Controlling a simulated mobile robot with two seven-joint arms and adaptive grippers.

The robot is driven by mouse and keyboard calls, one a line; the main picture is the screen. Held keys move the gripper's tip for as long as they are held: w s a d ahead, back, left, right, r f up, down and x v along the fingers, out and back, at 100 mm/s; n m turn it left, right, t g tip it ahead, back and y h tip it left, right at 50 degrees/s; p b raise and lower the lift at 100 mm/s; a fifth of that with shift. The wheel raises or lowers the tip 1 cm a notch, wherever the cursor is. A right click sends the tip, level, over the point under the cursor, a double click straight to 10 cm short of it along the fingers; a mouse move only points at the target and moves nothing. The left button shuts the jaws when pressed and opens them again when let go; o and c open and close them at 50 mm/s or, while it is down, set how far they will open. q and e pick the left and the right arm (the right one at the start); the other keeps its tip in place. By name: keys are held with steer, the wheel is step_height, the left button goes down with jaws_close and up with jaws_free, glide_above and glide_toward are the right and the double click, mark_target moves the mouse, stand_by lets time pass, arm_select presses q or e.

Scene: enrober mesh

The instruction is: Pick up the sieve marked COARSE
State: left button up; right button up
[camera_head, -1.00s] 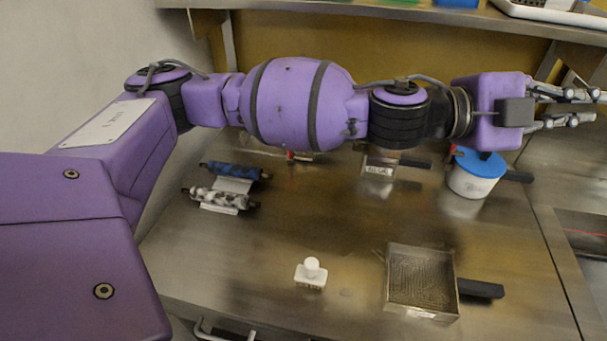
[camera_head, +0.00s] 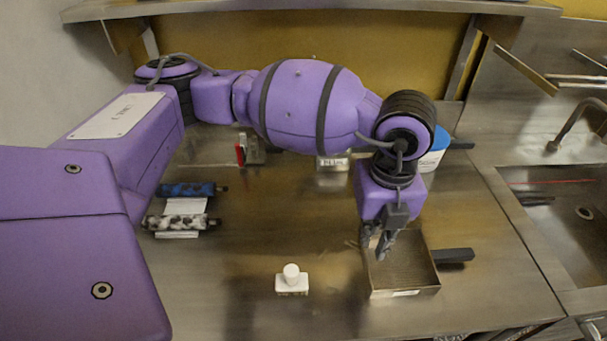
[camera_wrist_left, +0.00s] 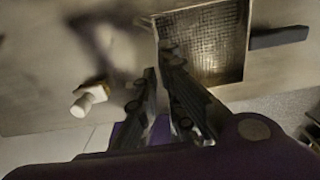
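A square metal sieve (camera_head: 412,266) with a mesh floor and a black handle (camera_head: 455,255) pointing right lies at the front right of the steel counter. It also shows in the left wrist view (camera_wrist_left: 212,42). Its front label is too small to read. A second small metal piece (camera_head: 333,178) with a label stands at the back, partly behind my arm; I cannot read its label surely. My left gripper (camera_head: 376,246) points down at the sieve's left rim, its fingers apart with nothing between them. I cannot tell whether it touches the rim. My right gripper is out of view.
A white block with a round knob (camera_head: 291,280) stands left of the sieve. Two rollers, blue (camera_head: 188,189) and mottled (camera_head: 180,221), lie at the left. A blue-lidded white tub (camera_head: 433,155) stands behind my wrist. A sink (camera_head: 560,200) is at the right.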

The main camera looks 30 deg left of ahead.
mark_target(366, 259)
arm_select(q)
steer(key=f, duration=0.8)
steer(key=shift+s+d, duration=0.15)
steer(key=shift+s, duration=0.05)
steer(key=shift+r, duration=0.1)
jaws_close()
steer(key=shift+w+r, duration=0.1)
steer(key=shift+r, duration=0.05)
